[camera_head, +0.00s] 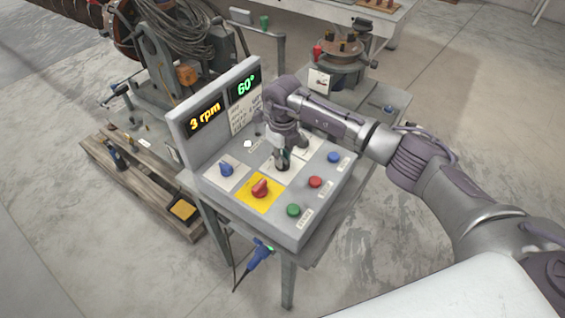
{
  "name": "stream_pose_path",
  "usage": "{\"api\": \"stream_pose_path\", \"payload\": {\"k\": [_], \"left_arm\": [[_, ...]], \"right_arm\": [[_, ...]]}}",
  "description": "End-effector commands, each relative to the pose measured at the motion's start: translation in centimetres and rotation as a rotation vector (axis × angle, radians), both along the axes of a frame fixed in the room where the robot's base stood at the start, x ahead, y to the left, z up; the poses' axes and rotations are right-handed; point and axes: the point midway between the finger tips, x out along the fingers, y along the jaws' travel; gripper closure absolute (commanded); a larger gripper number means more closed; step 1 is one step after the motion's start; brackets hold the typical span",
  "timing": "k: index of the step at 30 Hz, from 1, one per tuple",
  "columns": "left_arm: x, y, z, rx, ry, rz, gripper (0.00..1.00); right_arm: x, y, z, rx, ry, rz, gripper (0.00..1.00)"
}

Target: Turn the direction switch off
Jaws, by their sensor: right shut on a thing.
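The control box (272,231) stands on a grey metal table, with a sloped panel of knobs and buttons. My right gripper (283,160) points down over the middle of the panel. It is shut on a dark switch knob (283,166), which it partly hides; I take this knob to be the direction switch, but its label cannot be read. Its exact angle is hidden. A blue knob (226,169) sits at the panel's left, and a red knob (260,188) on a yellow plate is nearer the front. My left gripper is not in view.
Blue (334,157), red (315,182) and green (293,210) buttons line the panel's right side. The upright display (205,117) reads "3 rpm" and "60°". A blue tool (260,254) hangs below the table. A wooden pallet (135,185) lies at left.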

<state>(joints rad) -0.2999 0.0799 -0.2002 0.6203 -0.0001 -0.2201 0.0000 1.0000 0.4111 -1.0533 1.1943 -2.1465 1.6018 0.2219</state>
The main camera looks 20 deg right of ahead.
Motion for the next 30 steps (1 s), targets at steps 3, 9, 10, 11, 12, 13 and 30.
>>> {"api": "stream_pose_path", "payload": {"k": [3,9,10,11,12,13,30], "left_arm": [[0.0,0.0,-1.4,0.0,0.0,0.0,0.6],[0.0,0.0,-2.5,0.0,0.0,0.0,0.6],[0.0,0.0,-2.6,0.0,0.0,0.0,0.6],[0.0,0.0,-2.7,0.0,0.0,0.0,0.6],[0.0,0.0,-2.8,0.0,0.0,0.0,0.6],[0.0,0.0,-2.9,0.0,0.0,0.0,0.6],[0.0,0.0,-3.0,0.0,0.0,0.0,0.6]], "right_arm": [[0.1,0.0,-0.3,-0.001,-0.003,0.079,1.0],[0.1,-0.1,-0.2,-0.002,-0.002,0.18,1.0],[0.1,-0.1,-0.2,-0.002,-0.002,0.191,1.0],[0.1,-0.1,-0.1,-0.001,-0.002,0.201,1.0],[0.1,-0.1,-0.1,-0.001,-0.002,0.213,1.0],[0.0,0.0,-0.1,0.0,-0.001,0.22,1.0],[0.0,0.0,0.1,0.0,-0.001,0.249,0.82]]}}
